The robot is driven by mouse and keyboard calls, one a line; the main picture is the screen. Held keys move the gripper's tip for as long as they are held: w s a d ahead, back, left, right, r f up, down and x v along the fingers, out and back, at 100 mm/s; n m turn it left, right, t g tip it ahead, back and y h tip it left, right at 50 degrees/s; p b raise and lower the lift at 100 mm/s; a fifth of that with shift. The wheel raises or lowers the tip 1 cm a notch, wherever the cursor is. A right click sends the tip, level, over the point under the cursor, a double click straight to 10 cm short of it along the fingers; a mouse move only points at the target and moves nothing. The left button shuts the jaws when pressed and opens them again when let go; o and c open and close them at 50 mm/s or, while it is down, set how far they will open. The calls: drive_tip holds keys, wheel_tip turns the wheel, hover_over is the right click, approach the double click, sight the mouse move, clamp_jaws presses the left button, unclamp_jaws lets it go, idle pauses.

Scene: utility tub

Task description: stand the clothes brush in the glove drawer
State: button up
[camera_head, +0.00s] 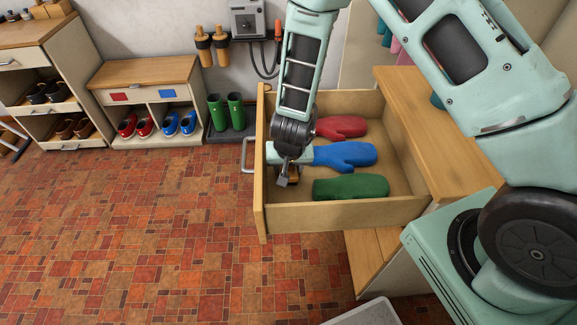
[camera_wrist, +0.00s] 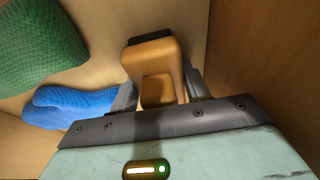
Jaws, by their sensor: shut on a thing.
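The clothes brush (camera_wrist: 152,55) is an orange-brown wooden block with a dark strip at one end in the wrist view. My gripper (camera_wrist: 158,88) is shut on it, a finger on each side. In the head view my gripper (camera_head: 287,174) points down inside the open glove drawer (camera_head: 345,215), near its front panel; it hides most of the brush there. I cannot tell whether the brush touches the drawer floor. A red glove (camera_head: 341,126), a blue glove (camera_head: 346,155) and a green glove (camera_head: 351,187) lie flat to the right of my gripper in the head view.
The drawer's front panel (camera_head: 259,170) is close to my gripper. A wooden cabinet top (camera_head: 445,145) adjoins the drawer on the right. Green boots (camera_head: 227,112) and a shoe bench (camera_head: 145,72) stand at the back left. The tiled floor (camera_head: 130,220) is clear.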

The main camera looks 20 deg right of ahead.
drive_tip(key=o, duration=1.3)
drive_tip(key=d+p+v, duration=0.1)
drive_tip(key=p+v, duration=0.3)
drive_tip(key=v, duration=0.8)
drive_tip(key=s+a+r+n+g+y, duration=0.2)
drive_tip(key=s+a+r+n+y, duration=0.3)
drive_tip(key=s+a+r, duration=0.65)
drive_tip(key=s+d+r+n+h, duration=0.1)
drive_tip(key=s+d+r+n, duration=0.1)
drive_tip(key=s, duration=0.1)
drive_tip(key=s+d+r+n+h, duration=0.1)
drive_tip(key=s+d+r+n, duration=0.1)
drive_tip(key=s+r, duration=0.1)
drive_tip(key=s+d+r+n+g+h, duration=0.1)
drive_tip(key=s+d+r+n, duration=0.1)
drive_tip(key=s+r, duration=0.1)
drive_tip(key=shift+s+d+h, duration=0.2)
drive_tip(key=shift+s+h, duration=0.1)
drive_tip(key=shift+s, duration=0.25)
